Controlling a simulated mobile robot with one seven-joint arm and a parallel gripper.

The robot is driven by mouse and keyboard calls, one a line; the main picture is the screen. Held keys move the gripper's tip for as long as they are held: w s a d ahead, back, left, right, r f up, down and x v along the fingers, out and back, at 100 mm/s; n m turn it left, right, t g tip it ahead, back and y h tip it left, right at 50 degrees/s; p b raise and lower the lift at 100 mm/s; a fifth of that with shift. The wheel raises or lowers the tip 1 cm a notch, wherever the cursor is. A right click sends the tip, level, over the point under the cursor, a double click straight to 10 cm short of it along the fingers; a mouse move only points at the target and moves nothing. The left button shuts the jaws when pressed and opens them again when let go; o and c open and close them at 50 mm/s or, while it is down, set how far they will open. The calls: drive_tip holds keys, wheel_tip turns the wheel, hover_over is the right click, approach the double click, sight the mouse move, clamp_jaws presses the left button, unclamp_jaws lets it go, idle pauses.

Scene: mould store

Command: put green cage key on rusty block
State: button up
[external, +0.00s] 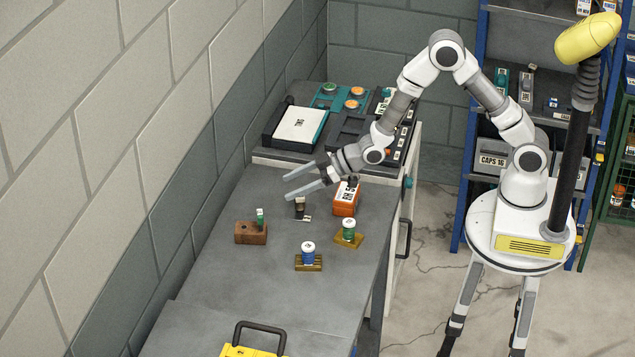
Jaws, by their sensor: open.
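The rusty block (250,236) is a brown block on the left part of the grey bench, near the wall. A small green upright piece, which looks like the green cage key (260,221), stands on the block toward its right end; its lower end is hard to make out. My gripper (288,187) is open and empty. It is above the bench, up and to the right of the block and apart from both. Its two grey fingers point left.
A small dark and tan piece (300,208) stands below the gripper. An orange box (345,204), a green-banded cylinder (349,230) and a blue-banded cylinder (308,250) stand to the right. A yellow case (250,351) is in front. The bench's front-left is clear.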

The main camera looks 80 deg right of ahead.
drive_tip(key=s+d+r+m+g+h, duration=0.1)
drive_tip(key=s+d+r+h, duration=0.1)
drive_tip(key=s+d+r, duration=0.45)
drive_tip(key=s+d+r+m+g+h, duration=0.1)
drive_tip(key=s+d+r+g+h, duration=0.15)
drive_tip(key=s+r, duration=0.6)
drive_tip(key=s+d+r+m+g, duration=0.1)
drive_tip(key=s+d+r, duration=0.1)
drive_tip(key=s, duration=0.9)
drive_tip(key=s+d+r+m+g, duration=0.1)
drive_tip(key=s+d+r, duration=0.1)
drive_tip(key=s, duration=1)
drive_tip(key=shift+r+g, duration=0.35)
drive_tip(key=shift+r, duration=0.05)
